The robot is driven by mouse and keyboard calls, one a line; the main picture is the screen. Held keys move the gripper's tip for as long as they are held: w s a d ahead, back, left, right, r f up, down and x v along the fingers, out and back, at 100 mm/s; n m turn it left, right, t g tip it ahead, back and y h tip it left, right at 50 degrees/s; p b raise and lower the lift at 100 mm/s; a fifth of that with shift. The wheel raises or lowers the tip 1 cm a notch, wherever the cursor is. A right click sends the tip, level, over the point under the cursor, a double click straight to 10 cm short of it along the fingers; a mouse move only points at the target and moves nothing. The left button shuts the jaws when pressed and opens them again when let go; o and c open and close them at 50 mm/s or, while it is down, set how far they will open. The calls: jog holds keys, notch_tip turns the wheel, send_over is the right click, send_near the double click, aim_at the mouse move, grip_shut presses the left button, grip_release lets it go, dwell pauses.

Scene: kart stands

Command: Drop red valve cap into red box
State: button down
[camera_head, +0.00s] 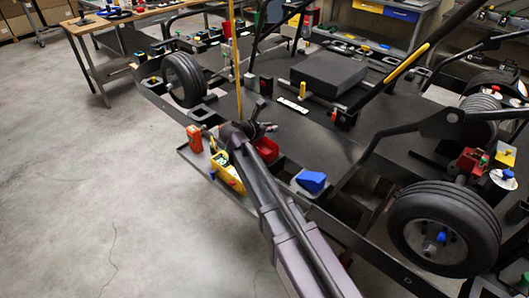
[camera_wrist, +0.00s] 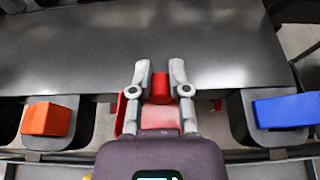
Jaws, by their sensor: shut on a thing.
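My gripper (camera_wrist: 160,78) is shut on the red valve cap (camera_wrist: 160,88), which sits between the two fingertips in the wrist view. The red box (camera_wrist: 122,112) shows behind and below the fingers there, partly hidden by them and by my wrist. In the head view my gripper (camera_head: 266,127) is above the kart's near edge, just above and left of the red box (camera_head: 267,149). My arm covers part of that box. I cannot make out the cap in the head view. The cap is apart from the box floor as far as I can see.
A blue box (camera_head: 311,181) stands right of the red box, and a yellow box (camera_head: 228,172) with small items is at left. An orange container (camera_head: 194,138) stands further left. The dark kart floor (camera_head: 300,135) spreads beyond, with wheels at both sides.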

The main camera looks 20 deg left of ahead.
aim_at(270, 140)
jog(key=shift+f, duration=0.1)
dwell(0.3)
notch_tip(270, 140, down, 6)
jog(key=b, duration=0.6)
dwell(0.5)
jog(key=c, duration=0.5)
grip_release()
jog(key=shift+w+r, duration=0.1)
jog(key=shift+r, duration=0.15)
